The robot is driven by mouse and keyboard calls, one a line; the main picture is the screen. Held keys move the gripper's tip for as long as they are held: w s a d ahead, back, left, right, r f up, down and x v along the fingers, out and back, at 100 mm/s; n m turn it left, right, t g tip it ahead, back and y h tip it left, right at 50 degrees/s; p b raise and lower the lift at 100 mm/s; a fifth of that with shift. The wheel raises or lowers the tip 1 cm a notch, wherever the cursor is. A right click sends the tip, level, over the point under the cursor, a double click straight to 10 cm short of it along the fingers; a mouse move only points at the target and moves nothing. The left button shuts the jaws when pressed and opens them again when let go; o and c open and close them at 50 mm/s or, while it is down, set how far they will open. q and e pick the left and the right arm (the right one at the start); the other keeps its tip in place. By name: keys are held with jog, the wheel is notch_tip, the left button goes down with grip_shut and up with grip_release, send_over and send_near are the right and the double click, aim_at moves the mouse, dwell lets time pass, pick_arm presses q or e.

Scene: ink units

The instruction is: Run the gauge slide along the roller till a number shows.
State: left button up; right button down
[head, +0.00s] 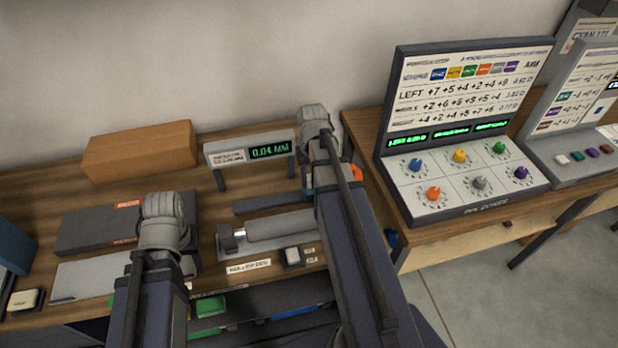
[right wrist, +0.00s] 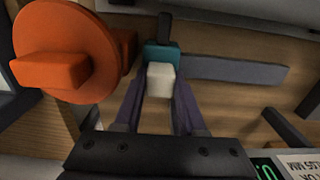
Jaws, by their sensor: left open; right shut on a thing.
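The gauge slide is a teal block (right wrist: 163,55) with a pale grip (right wrist: 160,80), seen in the right wrist view at the end of a grey rail (right wrist: 235,70). My right gripper (right wrist: 160,88) is shut on the pale grip. In the head view my right arm hides most of the slide; a bit of teal (head: 308,180) shows beside it. The grey roller (head: 275,228) lies in front of the rail (head: 265,203). The gauge display (head: 270,148) reads 0.04 MM in green. My left gripper (head: 183,262) is open, away from the slide, its fingers mostly hidden by my wrist.
An orange disc with a handle (right wrist: 65,50) stands close beside the slide. A small pale button (head: 293,256) sits before the roller. A brown box (head: 138,150) stands at the back left. A panel with coloured knobs (head: 465,180) stands on the right table.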

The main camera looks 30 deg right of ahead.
jog(key=shift+c, duration=2.4)
grip_release()
jog(key=shift+d, duration=0.25)
jog(key=shift+a, duration=0.1)
